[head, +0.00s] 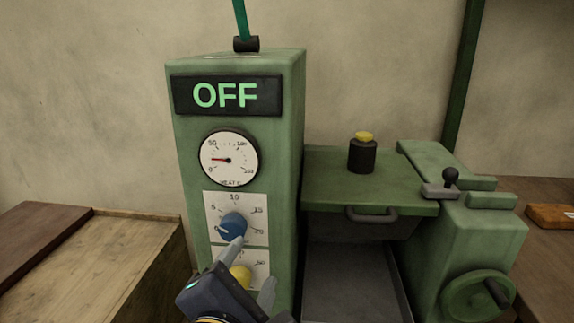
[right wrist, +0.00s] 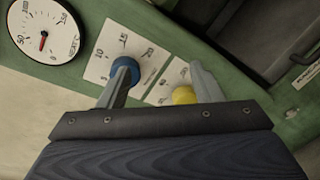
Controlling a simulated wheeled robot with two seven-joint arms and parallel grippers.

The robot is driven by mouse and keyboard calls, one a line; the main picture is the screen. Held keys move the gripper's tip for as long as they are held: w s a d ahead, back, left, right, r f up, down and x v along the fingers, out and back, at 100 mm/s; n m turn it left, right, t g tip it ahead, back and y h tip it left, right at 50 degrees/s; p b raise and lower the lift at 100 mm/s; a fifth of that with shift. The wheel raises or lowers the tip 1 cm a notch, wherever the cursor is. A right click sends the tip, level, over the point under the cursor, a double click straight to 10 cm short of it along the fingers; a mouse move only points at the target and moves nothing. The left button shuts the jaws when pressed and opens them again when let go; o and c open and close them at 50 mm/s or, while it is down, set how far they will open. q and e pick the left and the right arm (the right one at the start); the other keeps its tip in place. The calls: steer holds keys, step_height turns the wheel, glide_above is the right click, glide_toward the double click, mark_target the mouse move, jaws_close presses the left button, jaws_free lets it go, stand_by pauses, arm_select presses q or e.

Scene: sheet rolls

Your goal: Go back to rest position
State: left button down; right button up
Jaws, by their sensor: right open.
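My right gripper (head: 252,266) is open in front of the green machine's control column (head: 284,140). In the head view one finger overlaps the lower edge of the blue knob (head: 232,223), and the other is right of the yellow knob (head: 241,275), which is partly hidden by the gripper. In the right wrist view the left finger reaches the blue knob (right wrist: 124,72) and the yellow knob (right wrist: 184,95) shows between the fingers (right wrist: 160,78). I cannot tell whether the finger touches the blue knob. The left gripper is not in view.
The column has an OFF display (head: 226,95) and a dial gauge (head: 229,158). To the right are a green lid (head: 375,190) with a handle, a black post with a yellow top (head: 363,152) and a handwheel (head: 478,297). A wooden table (head: 90,255) stands at left.

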steer(key=w+d+f+m+g+h, duration=0.1)
steer(key=d+f+m+g, duration=0.45)
steer(key=d, duration=0.55)
steer(key=d+f+m+g+h, duration=0.1)
steer(key=d+f+m+g, duration=0.4)
steer(key=d, duration=0.7)
steer(key=s+d+f+m+y, duration=0.5)
steer(key=s+f+m+y, duration=0.35)
steer(key=s+m, duration=0.55)
step_height(320, 180, up, 23)
steer(key=w+m+p, duration=0.1)
steer(key=w+p, duration=0.1)
steer(key=p, duration=2.1)
steer(key=shift+w+f+h, duration=0.15)
steer(key=shift+w+h, duration=0.1)
steer(key=shift+h, duration=0.1)
steer(key=shift+d, duration=0.1)
